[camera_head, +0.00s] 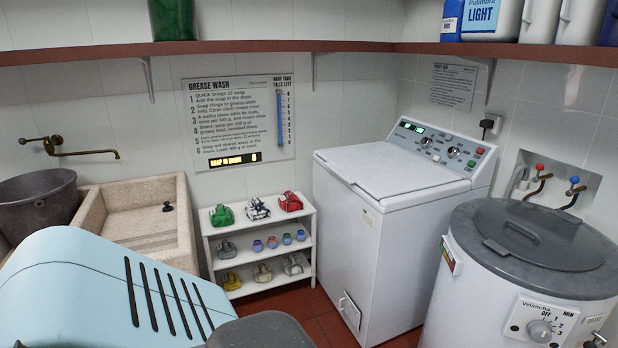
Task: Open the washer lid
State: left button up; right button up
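A white top-loading washer (365,240) stands in the middle right of the head view. Its flat white lid (388,172) is shut, flush with the top. A sloped control panel (440,146) with knobs and a green display runs along its back edge. A round white drum machine (490,300) with a dial stands to its right. That machine's grey round lid (540,238) has a moulded handle and is also shut. Neither of my grippers shows in the view, so their state is hidden.
A light blue slotted housing (80,290) fills the lower left foreground. A stone washboard sink (150,225) and dark bucket (40,200) stand behind it. A white rack (262,248) stands left of the washer. A red-brown shelf (350,47) runs above. Little tiled floor (300,303) shows.

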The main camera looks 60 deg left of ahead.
aim_at(385, 170)
jog(key=u, duration=1.6)
jog(key=i+j+z, duration=0.15)
jog(key=i, duration=0.55)
jog(key=i+j+z, duration=0.2)
jog(key=i+j, duration=0.15)
jog(key=i, duration=0.3)
jog(key=i+j+z, duration=0.15)
jog(key=i+j, duration=0.25)
jog(key=i, duration=0.25)
jog(key=i+j+z, duration=0.2)
jog(key=i+j, duration=0.25)
jog(key=i, duration=0.15)
